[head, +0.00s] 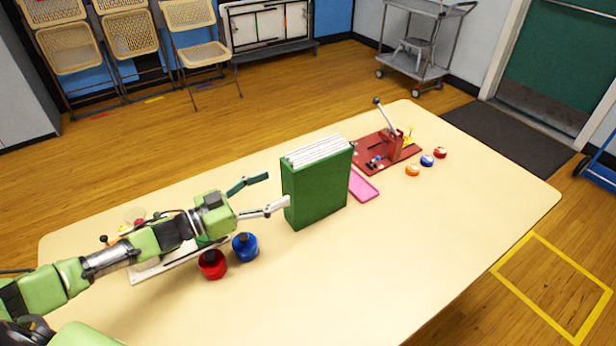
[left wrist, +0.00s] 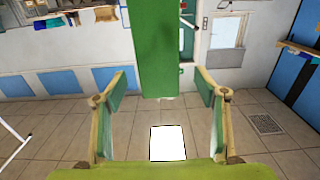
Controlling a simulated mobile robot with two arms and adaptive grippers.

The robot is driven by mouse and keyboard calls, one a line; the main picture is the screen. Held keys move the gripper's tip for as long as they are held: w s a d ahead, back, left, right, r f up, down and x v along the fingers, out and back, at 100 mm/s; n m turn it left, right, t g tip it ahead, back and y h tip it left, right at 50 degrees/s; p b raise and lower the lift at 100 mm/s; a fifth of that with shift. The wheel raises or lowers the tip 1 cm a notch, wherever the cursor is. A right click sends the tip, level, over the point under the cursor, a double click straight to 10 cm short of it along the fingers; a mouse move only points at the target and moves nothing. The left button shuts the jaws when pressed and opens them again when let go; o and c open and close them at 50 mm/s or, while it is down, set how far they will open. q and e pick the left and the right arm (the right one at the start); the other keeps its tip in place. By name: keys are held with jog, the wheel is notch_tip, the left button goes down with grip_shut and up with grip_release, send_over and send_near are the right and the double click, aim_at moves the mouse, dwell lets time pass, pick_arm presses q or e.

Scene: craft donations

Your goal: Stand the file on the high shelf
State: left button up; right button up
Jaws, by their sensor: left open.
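The green file (head: 315,190) with white pages stands upright on the cream table, right of centre in the head view. My left gripper (head: 277,190) is open at the file's left side, its fingers pointing toward it. One fingertip is close to or touching the file's near left edge; I cannot tell which. In the left wrist view the file (left wrist: 162,45) is a tall green band between the open fingers of my left gripper (left wrist: 161,78). I cannot make out the high shelf for certain in either view. My right gripper is not in view.
A red board with a lever (head: 388,150) and a pink tray (head: 362,186) are right of the file. A red pot (head: 212,265) and a blue pot (head: 245,247) stand below my left gripper. The table's right part (head: 470,210) is mostly clear.

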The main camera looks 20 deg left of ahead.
aim_at(286, 183)
pick_arm(q)
jog(key=shift+w+d, duration=0.15)
jog(key=shift+w, duration=0.15)
jog(key=b+x, duration=0.2)
jog(key=x, duration=0.4)
jog(key=shift+w+d+b, duration=0.2)
jog(key=shift+d+b, duration=0.1)
jog(key=shift+d, duration=0.05)
jog(key=shift+w+d+r, duration=0.1)
jog(key=shift+w+d, duration=0.35)
jog(key=shift+w, duration=0.1)
jog(key=b+x, duration=0.2)
jog(key=x, duration=0.2)
jog(key=shift+w+d, duration=0.15)
jog(key=shift+w, duration=0.05)
jog(key=shift+w+d, duration=0.2)
jog(key=shift+w, duration=0.05)
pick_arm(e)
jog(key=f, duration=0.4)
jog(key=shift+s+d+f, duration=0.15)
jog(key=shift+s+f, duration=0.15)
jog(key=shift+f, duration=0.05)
pick_arm(q)
jog(key=c, duration=1.8)
jog(key=shift+r, duration=0.15)
grip_shut()
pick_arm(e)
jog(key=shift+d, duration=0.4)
